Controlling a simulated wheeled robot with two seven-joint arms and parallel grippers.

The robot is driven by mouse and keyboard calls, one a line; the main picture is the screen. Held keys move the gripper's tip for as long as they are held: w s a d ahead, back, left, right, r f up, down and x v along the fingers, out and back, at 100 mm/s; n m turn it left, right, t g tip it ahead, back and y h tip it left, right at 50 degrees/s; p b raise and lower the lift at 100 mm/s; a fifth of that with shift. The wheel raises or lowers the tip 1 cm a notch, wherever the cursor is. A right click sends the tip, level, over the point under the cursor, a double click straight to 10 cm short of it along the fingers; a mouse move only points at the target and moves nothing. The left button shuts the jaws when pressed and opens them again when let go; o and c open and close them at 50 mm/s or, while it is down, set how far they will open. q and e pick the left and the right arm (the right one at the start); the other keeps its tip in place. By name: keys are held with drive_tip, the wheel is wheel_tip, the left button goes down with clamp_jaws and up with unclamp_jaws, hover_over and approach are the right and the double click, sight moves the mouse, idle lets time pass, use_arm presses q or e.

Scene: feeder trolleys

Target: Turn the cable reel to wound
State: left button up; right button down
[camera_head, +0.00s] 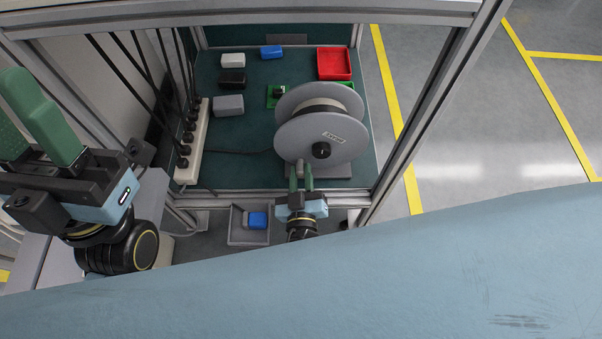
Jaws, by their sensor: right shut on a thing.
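The cable reel (322,136) has grey round flanges and a dark hub knob, and stands on a grey base on the trolley's dark green shelf. A label shows on its front flange. My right gripper (301,172) is at the lower left rim of the front flange, with its green fingers pointing toward it. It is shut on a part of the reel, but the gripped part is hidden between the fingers. My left gripper (24,118) is large at the left edge, away from the reel, with its green fingers apart and nothing seen between them.
A power strip (194,140) with black plugs and hanging cables lies left of the reel. Small boxes, a red bin (334,63) and a green bin stand behind. The trolley's metal frame post (432,110) rises at right. A grey tray (237,234) with a blue block sits below.

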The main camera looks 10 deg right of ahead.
sight(288, 152)
idle(0.3)
drive_tip(key=m, duration=0.1)
drive_tip(key=a+r+m, duration=0.1)
drive_tip(key=r+m, duration=0.1)
drive_tip(key=shift+w+a+m, duration=0.25)
drive_tip(key=shift+a+m, duration=0.15)
drive_tip(key=shift+w+a+r+m, duration=0.1)
drive_tip(key=shift+a+r+m, duration=0.15)
drive_tip(key=shift+r+m, duration=0.4)
drive_tip(key=shift+a+r+m, duration=0.25)
drive_tip(key=shift+m, duration=0.7)
drive_tip(key=c, duration=1.3)
unclamp_jaws()
drive_tip(key=shift+o, duration=0.2)
